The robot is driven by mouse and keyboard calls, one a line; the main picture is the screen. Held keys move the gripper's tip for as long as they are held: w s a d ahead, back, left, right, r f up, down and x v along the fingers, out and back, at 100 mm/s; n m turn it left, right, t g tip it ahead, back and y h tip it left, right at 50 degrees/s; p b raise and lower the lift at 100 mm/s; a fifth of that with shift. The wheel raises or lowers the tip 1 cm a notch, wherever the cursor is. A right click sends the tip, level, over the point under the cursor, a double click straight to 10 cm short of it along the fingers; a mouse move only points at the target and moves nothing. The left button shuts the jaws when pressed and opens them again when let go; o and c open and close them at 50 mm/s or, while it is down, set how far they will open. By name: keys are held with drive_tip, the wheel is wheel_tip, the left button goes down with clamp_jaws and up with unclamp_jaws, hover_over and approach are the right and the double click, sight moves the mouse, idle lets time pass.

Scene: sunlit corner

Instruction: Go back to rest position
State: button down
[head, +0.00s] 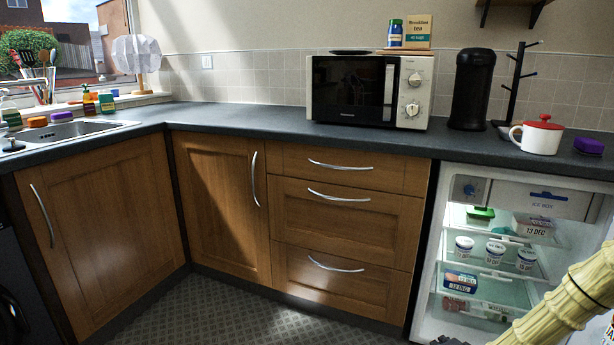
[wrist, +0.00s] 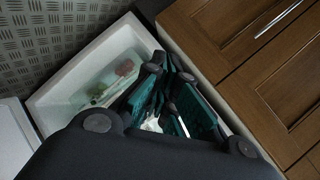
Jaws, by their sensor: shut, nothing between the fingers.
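My gripper (wrist: 168,92) shows in the wrist view, with dark jointed fingers and green-black inner parts. Its fingers are shut and hold nothing. Beyond it in that view lies a white-walled fridge compartment (wrist: 65,92) with blurred items inside. In the head view the open fridge (head: 430,262) stands at the right under the counter. I cannot make out my gripper clearly in the head view, so its exact distance from the fridge is hard to tell.
Fridge shelves hold several jars (head: 495,252) and packs, with an ice box (head: 545,197) above. Wooden drawers (head: 340,235) adjoin the fridge. On the counter (head: 240,120) stand a microwave (head: 345,88), black canister (head: 472,88), and red-lidded mug (head: 541,137). The floor (head: 240,315) before the cabinets looks clear.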

drive_tip(key=s+a+f+n+g+y, duration=0.1)
drive_tip(key=s+a+f+n+g, duration=0.1)
drive_tip(key=s+a+f, duration=0.4)
drive_tip(key=s+a+f+n+g, duration=0.15)
drive_tip(key=s+a, duration=0.25)
drive_tip(key=s, duration=0.4)
drive_tip(key=s+a+f+n+g+y, duration=0.1)
drive_tip(key=s+a+f+n+g, duration=0.2)
drive_tip(key=s+a, duration=0.3)
drive_tip(key=s+a+n+g+h, duration=0.25)
drive_tip(key=s+n+g, duration=0.3)
drive_tip(key=s, duration=2.05)
wheel_tip(320, 180, up, 31)
drive_tip(key=p, duration=3.2)
drive_tip(key=shift+w+n+y, duration=0.3)
drive_tip(key=shift+w+y, duration=0.05)
drive_tip(key=shift+y, duration=0.1)
drive_tip(key=shift+a+f, duration=0.15)
